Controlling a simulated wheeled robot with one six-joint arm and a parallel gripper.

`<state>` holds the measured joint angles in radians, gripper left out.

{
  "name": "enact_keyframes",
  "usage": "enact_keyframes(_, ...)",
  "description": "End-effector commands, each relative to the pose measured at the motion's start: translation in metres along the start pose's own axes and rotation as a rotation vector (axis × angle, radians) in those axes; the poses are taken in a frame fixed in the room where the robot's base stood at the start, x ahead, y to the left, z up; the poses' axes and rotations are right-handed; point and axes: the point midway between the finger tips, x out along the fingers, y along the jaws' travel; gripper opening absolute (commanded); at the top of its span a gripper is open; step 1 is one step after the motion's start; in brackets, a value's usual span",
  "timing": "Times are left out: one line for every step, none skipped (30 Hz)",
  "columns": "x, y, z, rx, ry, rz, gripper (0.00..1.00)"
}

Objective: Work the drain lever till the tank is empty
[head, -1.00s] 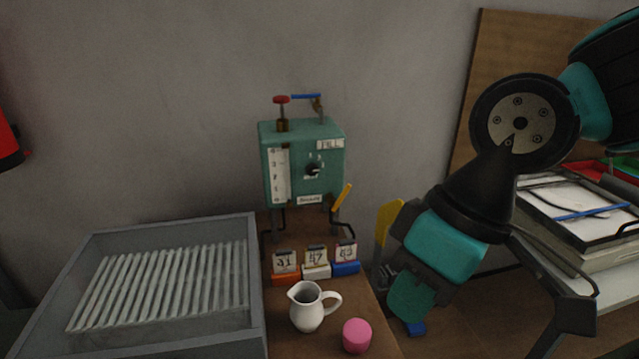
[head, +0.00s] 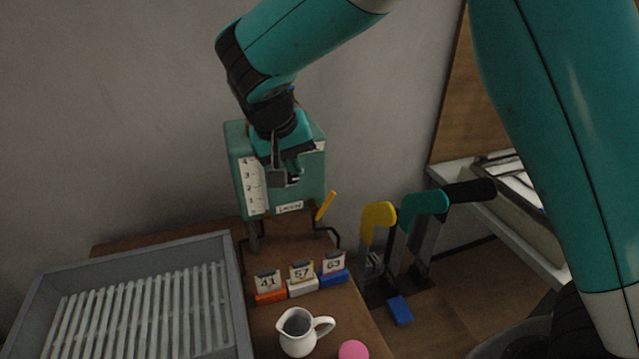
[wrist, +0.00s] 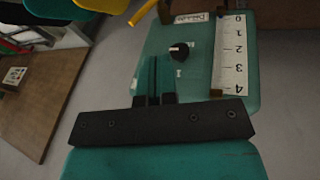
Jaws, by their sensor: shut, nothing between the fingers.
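The green tank (head: 236,165) stands on legs against the wall, with a white 0-to-4 scale (head: 252,186) on its front. Its yellow drain lever (head: 326,205) sticks up at the lower right, beside a small label (head: 289,208). My gripper (head: 284,178) is shut and empty in front of the tank, above and left of the lever. In the wrist view the tank (wrist: 205,75) appears upside down, with a black knob (wrist: 180,50) beyond my gripper (wrist: 153,72). The lever (wrist: 143,12) is at the top edge there. No liquid level is readable.
A grey ribbed tray (head: 140,300) lies left. Numbered cards on orange, white and blue blocks (head: 302,287), a white jug (head: 297,333) and a pink cylinder (head: 353,350) stand in front of the tank. Yellow-handled and teal-handled tools (head: 378,215) stand at right.

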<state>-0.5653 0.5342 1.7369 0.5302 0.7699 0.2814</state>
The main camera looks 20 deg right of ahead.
Motion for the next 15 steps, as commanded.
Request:
enact_keyframes(0.003,-0.007,-0.007,0.033,0.011,0.034,0.0)
enact_keyframes(0.005,-0.009,-0.011,0.052,0.018,0.051,0.0)
enact_keyframes(0.008,-0.011,-0.014,0.074,0.025,0.069,0.0)
enact_keyframes(0.01,-0.012,-0.015,0.087,0.03,0.08,0.0)
enact_keyframes(0.011,-0.013,-0.017,0.097,0.034,0.087,0.0)
enact_keyframes(0.013,-0.013,-0.018,0.106,0.036,0.095,0.0)
enact_keyframes(0.016,-0.013,-0.018,0.11,0.037,0.099,0.0)
enact_keyframes(0.018,-0.013,-0.019,0.112,0.037,0.101,0.0)
enact_keyframes(0.022,-0.012,-0.019,0.114,0.038,0.103,0.0)
enact_keyframes(0.026,-0.011,-0.019,0.114,0.037,0.103,0.0)
enact_keyframes(0.031,-0.01,-0.019,0.114,0.036,0.103,0.0)
enact_keyframes(0.038,-0.009,-0.019,0.114,0.036,0.103,0.0)
enact_keyframes(0.043,-0.009,-0.02,0.113,0.035,0.103,0.0)
enact_keyframes(0.049,-0.008,-0.02,0.112,0.035,0.103,0.0)
enact_keyframes(0.058,-0.007,-0.02,0.113,0.034,0.104,0.0)
